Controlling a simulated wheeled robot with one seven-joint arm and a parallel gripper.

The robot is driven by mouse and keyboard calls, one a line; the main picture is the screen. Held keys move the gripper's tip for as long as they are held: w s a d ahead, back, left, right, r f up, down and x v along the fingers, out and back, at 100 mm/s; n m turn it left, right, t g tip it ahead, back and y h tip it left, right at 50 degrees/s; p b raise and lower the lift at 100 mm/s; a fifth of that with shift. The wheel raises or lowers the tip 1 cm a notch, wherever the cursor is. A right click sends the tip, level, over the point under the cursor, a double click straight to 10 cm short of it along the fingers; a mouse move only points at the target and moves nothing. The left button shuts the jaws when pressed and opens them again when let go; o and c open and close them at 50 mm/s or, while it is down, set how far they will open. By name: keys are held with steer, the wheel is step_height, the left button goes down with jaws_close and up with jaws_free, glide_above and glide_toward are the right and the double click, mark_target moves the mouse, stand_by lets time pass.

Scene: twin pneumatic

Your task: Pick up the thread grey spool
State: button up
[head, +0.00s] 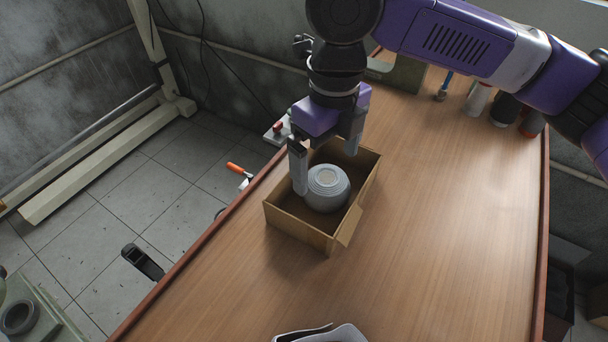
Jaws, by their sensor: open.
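The grey thread spool (327,188) stands inside an open cardboard box (299,232) on the wooden table. Its round top with a pale centre faces up. My gripper (326,168) is just above and behind the spool, pointing down into the box. Its left finger is beside the spool's left side, and its right finger is behind the spool to the upper right. The jaws are apart with nothing between them that I can see held. I cannot tell whether a finger touches the spool.
Dark bottles (504,109) stand at the back right. A grey object (322,334) lies at the front edge.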

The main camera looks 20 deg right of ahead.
mark_target(326, 175)
steer(key=shift+w+a+f, duration=0.1)
steer(key=shift+f, duration=0.3)
steer(key=shift+w+d+f, duration=0.15)
steer(key=shift+f, duration=1.6)
steer(key=shift+w+d+f, duration=0.1)
steer(key=shift+f, duration=1.6)
steer(key=c, duration=1.5)
steer(key=shift+r, duration=0.1)
